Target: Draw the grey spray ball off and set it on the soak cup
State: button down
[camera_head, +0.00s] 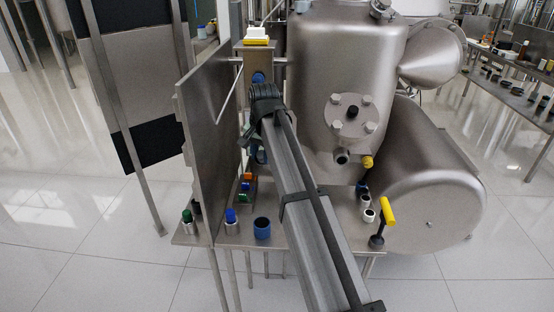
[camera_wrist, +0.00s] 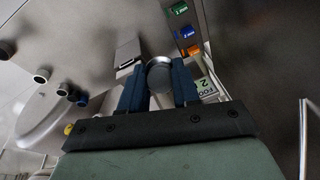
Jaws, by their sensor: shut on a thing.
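The grey spray ball (camera_wrist: 159,75) sits between the two blue fingers of my gripper (camera_wrist: 159,84) in the wrist view, and the gripper is shut on it. Whether the ball still touches a mount is hidden. In the head view my gripper (camera_head: 255,152) is partly behind my own arm, beside the upright steel panel, and the ball cannot be made out there. An open blue cup (camera_head: 262,228) stands on the front of the steel table; I cannot tell whether it is the soak cup.
Small coloured blocks (camera_head: 246,186) lie by the steel panel (camera_head: 208,140). The vessel (camera_head: 345,75) and a yellow-handled lever (camera_head: 388,210) stand to the right.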

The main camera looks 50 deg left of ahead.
jog(key=m, duration=0.1)
jog(key=f+m, duration=0.1)
jog(key=shift+s+a+f+m+h, duration=0.15)
jog(key=shift+s+a+m+h, duration=0.1)
jog(key=shift+m+h, duration=0.15)
jog(key=s+d+f+m+g+y, duration=0.2)
jog(key=d+m, duration=0.4)
jog(key=m, duration=0.9)
jog(key=shift+s+f+g, duration=0.6)
jog(key=shift+s+f, duration=0.65)
jog(key=shift+s, duration=0.05)
jog(key=shift+d+r, duration=0.15)
jog(key=shift+r, duration=0.05)
jog(key=shift+f, duration=2.55)
jog(key=shift+f, duration=1.1)
